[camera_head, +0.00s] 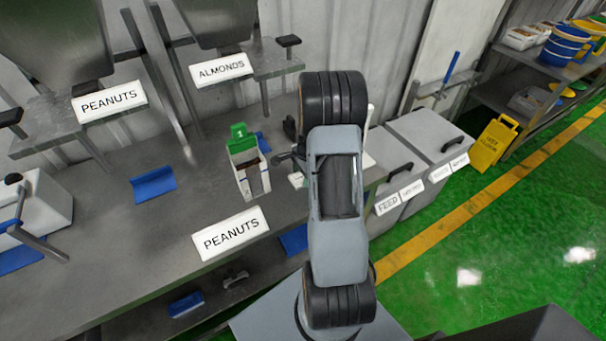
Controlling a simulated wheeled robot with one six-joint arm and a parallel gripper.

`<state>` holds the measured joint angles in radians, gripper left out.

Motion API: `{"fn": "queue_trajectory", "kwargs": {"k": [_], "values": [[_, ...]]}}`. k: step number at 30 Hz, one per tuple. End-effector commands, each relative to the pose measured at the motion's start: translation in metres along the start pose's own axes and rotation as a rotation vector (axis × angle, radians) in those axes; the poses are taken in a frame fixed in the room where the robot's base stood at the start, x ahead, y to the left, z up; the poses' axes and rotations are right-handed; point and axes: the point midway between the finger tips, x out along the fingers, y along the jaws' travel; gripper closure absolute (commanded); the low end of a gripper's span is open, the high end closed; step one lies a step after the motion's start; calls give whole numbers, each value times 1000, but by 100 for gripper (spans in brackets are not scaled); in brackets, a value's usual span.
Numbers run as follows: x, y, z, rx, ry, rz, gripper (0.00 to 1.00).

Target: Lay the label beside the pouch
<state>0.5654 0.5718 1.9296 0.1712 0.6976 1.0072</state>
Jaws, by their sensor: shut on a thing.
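My gripper (283,158) is dark and partly hidden behind my own arm, above the middle of the steel bench (110,217). It is shut on what looks like the label (297,180), a small white piece with faint marks just below the jaws. The exact grip is hidden. Left of the gripper stands an upright white open-topped container (247,172) with brown inside and a green tag (241,137) marked 1. It may be the pouch, but I cannot tell for sure.
A PEANUTS sign (231,233) is on the bench's front edge. A blue scoop-like piece (153,183) lies farther left, with clear bench between it and the container. Hoppers stand behind. Grey FEED bins (398,163) stand right of the bench.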

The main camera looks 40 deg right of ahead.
Motion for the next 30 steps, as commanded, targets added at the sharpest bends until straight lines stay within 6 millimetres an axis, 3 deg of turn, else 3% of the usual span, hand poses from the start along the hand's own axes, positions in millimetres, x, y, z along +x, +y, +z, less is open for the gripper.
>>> {"fn": "queue_trajectory", "kwargs": {"k": [6, 7, 14, 25, 30], "values": [[5, 0, 0, 0, 0, 0, 60], [4, 0, 0, 0, 0, 0, 35], [3, 0, 0, 0, 0, 0, 13], [-4, 0, 0, 0, 1, -1, 12], [-32, -1, -1, -1, 3, -5, 12]]}}
